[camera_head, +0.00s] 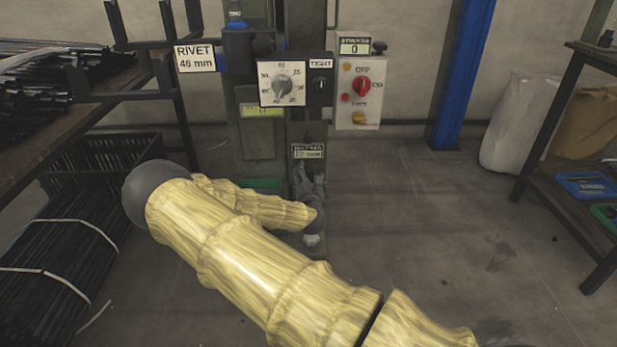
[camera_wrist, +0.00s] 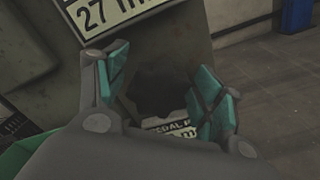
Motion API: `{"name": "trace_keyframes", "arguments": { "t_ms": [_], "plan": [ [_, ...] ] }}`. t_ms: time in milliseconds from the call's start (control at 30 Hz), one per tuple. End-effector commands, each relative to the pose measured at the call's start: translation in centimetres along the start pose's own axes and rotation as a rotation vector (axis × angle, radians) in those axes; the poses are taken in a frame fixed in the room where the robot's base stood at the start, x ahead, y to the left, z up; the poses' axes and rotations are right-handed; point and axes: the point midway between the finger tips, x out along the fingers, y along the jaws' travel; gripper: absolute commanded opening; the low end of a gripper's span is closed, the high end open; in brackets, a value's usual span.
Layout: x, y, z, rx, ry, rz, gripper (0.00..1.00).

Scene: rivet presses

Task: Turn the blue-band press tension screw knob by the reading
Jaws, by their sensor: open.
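The press (camera_head: 262,140) is a dark green-grey column with blue fittings near its top. A white dial with a grey pointer knob (camera_head: 282,82) is on its front, beside a panel marked TIGHT with a small dark knob (camera_head: 320,85). My gripper (camera_head: 309,182) is low at the column, below a small plate (camera_head: 308,152). In the wrist view my gripper (camera_wrist: 160,78) is open, with teal pads apart. A dark lobed shape (camera_wrist: 158,95), like a knob, shows between the pads; I cannot tell whether they touch it. A plate reading 27 mm (camera_wrist: 108,16) is above it.
A sign reads RIVET 46 mm (camera_head: 195,58). A control box with a red switch (camera_head: 362,86) and a counter at 0 (camera_head: 355,48) is at the right. A rod rack (camera_head: 165,60) and black crate (camera_head: 105,150) are left. The floor at right is mostly free.

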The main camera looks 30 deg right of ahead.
Motion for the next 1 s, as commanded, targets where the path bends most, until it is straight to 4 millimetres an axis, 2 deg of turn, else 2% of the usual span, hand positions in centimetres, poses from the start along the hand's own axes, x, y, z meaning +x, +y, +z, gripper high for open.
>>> {"name": "trace_keyframes", "arguments": {
  "t_ms": [100,300,367,733,1000],
  "plan": [
    [-0.02,-0.01,0.00,0.000,0.000,0.000,0.66],
    [-0.03,-0.02,0.00,0.000,0.000,0.000,0.30],
    [-0.03,-0.02,0.00,0.000,0.000,0.000,0.22],
    [-0.03,0.00,0.14,0.051,0.000,-0.001,0.22],
    [-0.03,-0.04,0.32,0.227,-0.001,-0.002,0.22]
  ]
}}
